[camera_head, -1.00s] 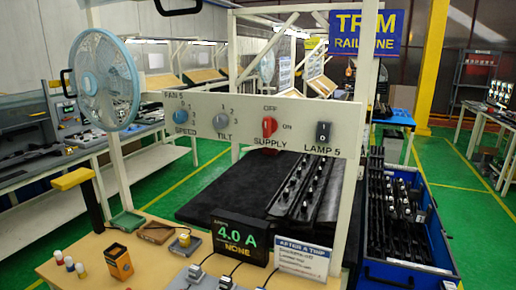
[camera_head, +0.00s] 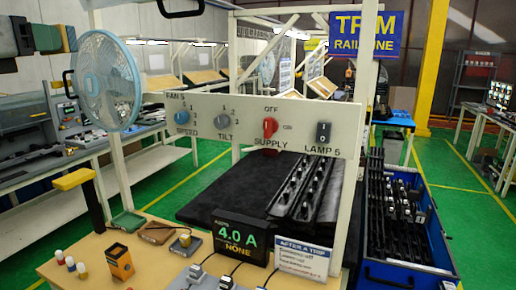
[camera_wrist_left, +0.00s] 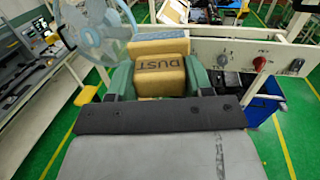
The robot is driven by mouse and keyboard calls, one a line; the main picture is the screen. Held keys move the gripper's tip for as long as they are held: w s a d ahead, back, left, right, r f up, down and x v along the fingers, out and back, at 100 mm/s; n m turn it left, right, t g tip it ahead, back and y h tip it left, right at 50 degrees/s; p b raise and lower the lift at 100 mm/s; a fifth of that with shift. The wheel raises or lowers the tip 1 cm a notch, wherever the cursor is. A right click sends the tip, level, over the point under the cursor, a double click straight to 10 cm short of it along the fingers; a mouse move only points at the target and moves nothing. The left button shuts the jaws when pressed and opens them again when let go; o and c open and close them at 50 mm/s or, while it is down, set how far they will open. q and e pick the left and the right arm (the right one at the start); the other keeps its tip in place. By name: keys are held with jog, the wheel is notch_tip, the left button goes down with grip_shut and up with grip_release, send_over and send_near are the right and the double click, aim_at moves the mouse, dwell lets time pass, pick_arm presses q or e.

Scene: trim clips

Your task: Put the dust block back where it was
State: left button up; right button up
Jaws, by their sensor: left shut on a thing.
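The dust block (camera_wrist_left: 161,76) is a tan block with the dark word DUST on its face, in the left wrist view. My left gripper (camera_wrist_left: 158,84) is shut on it, with a green finger on each side. A second tan face with a dark band shows just behind it; I cannot tell if it is part of the same block. In the head view my left gripper (camera_head: 56,38) is held high at the upper left edge, left of the fan and well above the bench. The block is hardly visible there. My right gripper is not in view.
The bench (camera_head: 100,258) carries a green pad (camera_head: 128,221), a brown pad (camera_head: 156,233), an orange box (camera_head: 119,262), small bottles and a 4.0 A display (camera_head: 240,237). The fan (camera_head: 105,80) and switch panel (camera_head: 345,110) stand above it. A blue bin (camera_head: 415,270) is at right.

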pick_arm(q)
jog(key=w+d+f+m+h, duration=0.1)
jog(key=d+f, duration=0.1)
jog(key=f, duration=0.9)
jog(key=w+d+f+m+g+h, duration=0.1)
jog(key=w+d+f+h, duration=0.1)
jog(key=f, duration=0.8)
jog(key=w+d+f+m+h, duration=0.1)
jog(key=d+f, duration=0.2)
jog(key=f, duration=0.8)
jog(key=s+d+f+m+g+h, duration=0.1)
jog(key=s+d+f+h, duration=0.15)
jog(key=s+f, duration=0.65)
jog(key=s+d+f+m+g+h, duration=0.1)
jog(key=s+d+f, duration=0.2)
jog(key=s+f, duration=0.55)
jog(key=shift+w+d+f+n+t+y, duration=0.6)
jog(key=shift+w+d+n+y, duration=0.35)
jog(key=shift+d, duration=1.15)
notch_tip(320, 180, down, 13)
jog(key=b, duration=1.3)
jog(key=shift+f+m, duration=0.1)
jog(key=shift+m, duration=0.15)
